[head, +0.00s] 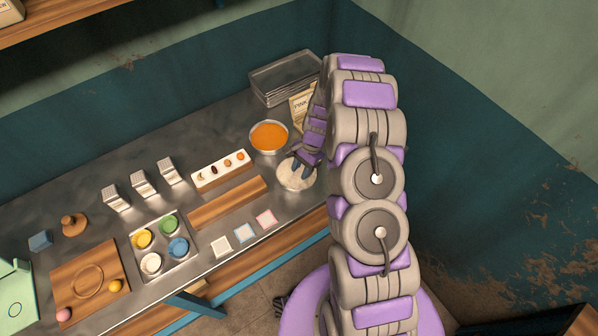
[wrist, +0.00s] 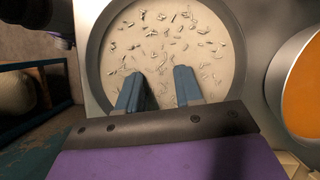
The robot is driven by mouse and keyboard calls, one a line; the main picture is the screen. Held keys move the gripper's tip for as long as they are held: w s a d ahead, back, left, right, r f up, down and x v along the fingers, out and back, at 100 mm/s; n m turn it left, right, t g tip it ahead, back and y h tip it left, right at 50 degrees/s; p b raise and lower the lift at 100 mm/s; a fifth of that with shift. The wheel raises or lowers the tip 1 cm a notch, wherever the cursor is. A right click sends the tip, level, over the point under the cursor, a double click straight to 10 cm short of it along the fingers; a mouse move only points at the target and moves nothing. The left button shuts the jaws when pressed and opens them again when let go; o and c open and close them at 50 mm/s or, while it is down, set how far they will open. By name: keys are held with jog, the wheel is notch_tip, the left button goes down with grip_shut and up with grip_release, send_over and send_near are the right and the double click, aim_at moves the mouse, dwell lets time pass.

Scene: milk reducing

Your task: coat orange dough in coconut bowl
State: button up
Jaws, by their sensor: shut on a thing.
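The coconut bowl (head: 296,174) is a shallow round dish of white, flaked coconut at the counter's right front. It fills the top of the wrist view (wrist: 165,30). My gripper (head: 297,165) reaches down over it, and its blue fingers (wrist: 160,84) are at the coconut. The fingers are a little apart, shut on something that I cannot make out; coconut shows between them. No orange dough is clearly visible in the bowl. A yellow-orange ball (head: 115,285) and a pink ball (head: 63,314) sit on the wooden board (head: 75,269) at left.
A pan of orange liquid (head: 268,137) stands just behind the bowl. A white holder (head: 208,180) with several small items and a wooden strip (head: 228,203) lie to its left. A tray of coloured bowls (head: 191,253) and small square tiles (head: 244,232) are farther left.

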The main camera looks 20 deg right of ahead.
jog(key=shift+w+a, duration=0.1)
jog(key=shift+w, duration=0.2)
jog(key=shift+w+a+p, duration=0.15)
jog(key=shift+a+p, duration=0.15)
jog(key=shift+p, duration=0.2)
jog(key=shift+s+a, duration=0.2)
jog(key=shift+a, duration=0.05)
jog(key=shift+s+p, duration=0.25)
jog(key=shift+p, duration=0.05)
jog(key=shift+s+d, duration=0.2)
jog(key=shift+w+d+p, duration=0.15)
jog(key=shift+d+p, duration=0.25)
jog(key=shift+w, duration=0.3)
jog(key=shift+w+a+p, duration=0.15)
jog(key=shift+w+p, duration=0.05)
jog(key=shift+p, duration=0.1)
jog(key=shift+a, duration=0.3)
